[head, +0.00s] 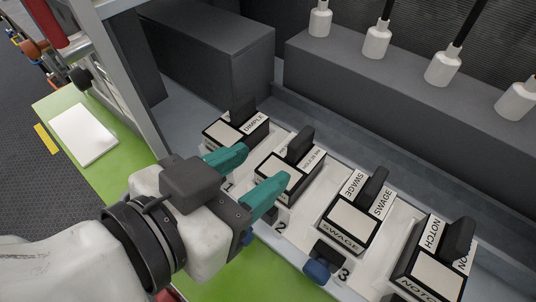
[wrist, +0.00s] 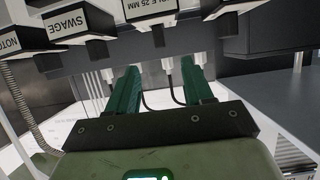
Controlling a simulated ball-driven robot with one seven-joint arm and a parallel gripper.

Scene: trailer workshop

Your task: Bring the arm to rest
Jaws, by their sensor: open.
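My gripper (head: 255,174) is in the middle of the head view, at the end of my white arm. Its two green fingers are apart, with nothing between them. They reach toward a row of labelled black-and-white tool blocks. The fingers overlap the first two blocks in the picture, the dimple block (head: 222,132) and the hole block (head: 284,176); contact cannot be told. In the wrist view my gripper (wrist: 166,78) also shows open and empty. Several blocks hang along the top edge there, among them the swage block (wrist: 72,22).
The swage block (head: 348,224) and the notch block (head: 437,275) stand to the right, near a blue knob (head: 317,270). White cylinders (head: 442,67) line the dark ledge behind. A white pad (head: 83,134) lies on the green surface (head: 52,100) at left, beside a grey post.

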